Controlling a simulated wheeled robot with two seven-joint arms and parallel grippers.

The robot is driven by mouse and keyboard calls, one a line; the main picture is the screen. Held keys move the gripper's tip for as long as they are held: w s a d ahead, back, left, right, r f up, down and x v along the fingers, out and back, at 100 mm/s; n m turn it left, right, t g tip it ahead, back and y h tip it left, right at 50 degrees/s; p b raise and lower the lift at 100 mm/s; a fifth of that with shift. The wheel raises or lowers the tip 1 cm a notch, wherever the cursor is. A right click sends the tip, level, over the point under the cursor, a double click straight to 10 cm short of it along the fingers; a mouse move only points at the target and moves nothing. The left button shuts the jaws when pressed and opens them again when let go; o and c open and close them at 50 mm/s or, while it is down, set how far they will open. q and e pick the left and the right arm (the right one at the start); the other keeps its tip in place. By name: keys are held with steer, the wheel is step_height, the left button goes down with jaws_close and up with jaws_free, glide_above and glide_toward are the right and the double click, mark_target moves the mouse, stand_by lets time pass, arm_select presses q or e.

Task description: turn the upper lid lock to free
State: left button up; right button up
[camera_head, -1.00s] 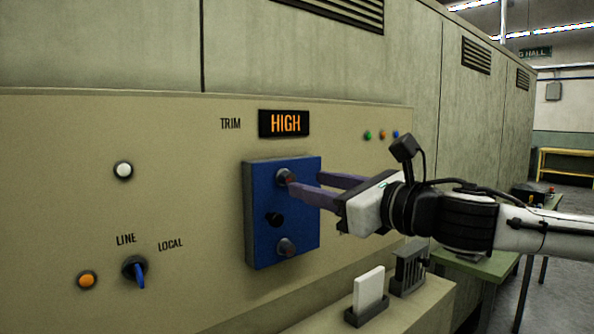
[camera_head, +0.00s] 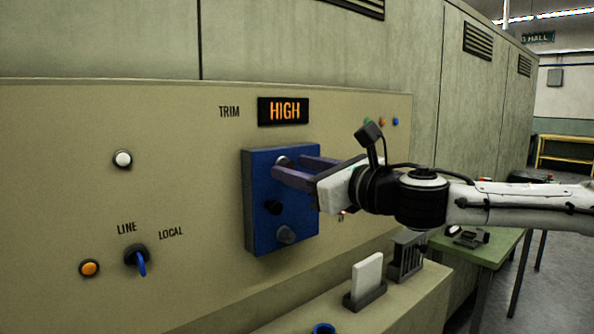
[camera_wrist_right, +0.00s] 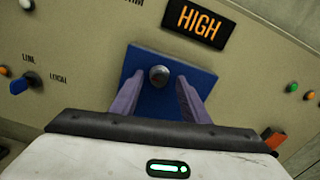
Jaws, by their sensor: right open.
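The blue lid (camera_head: 262,222) is on the beige panel under the HIGH display. In the head view the upper lock is mostly hidden behind my fingers. In the right wrist view the round grey upper lock (camera_wrist_right: 159,75) shows between the two purple fingers. My right gripper (camera_head: 290,168) is open, with its fingertips at the lid on either side of this lock. I cannot tell whether they touch it. My left gripper is not in view.
A LINE/LOCAL switch (camera_head: 137,257), an orange button (camera_head: 89,268) and a white button (camera_head: 123,159) are on the panel at left. A ledge below holds a white card in a holder (camera_head: 366,280) and a dark slotted rack (camera_head: 407,257). A green table (camera_head: 490,245) stands at right.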

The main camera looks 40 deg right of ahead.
steer(key=shift+w, duration=0.15)
steer(key=shift+c, duration=0.5)
jaws_close()
steer(key=c, duration=1)
jaws_free()
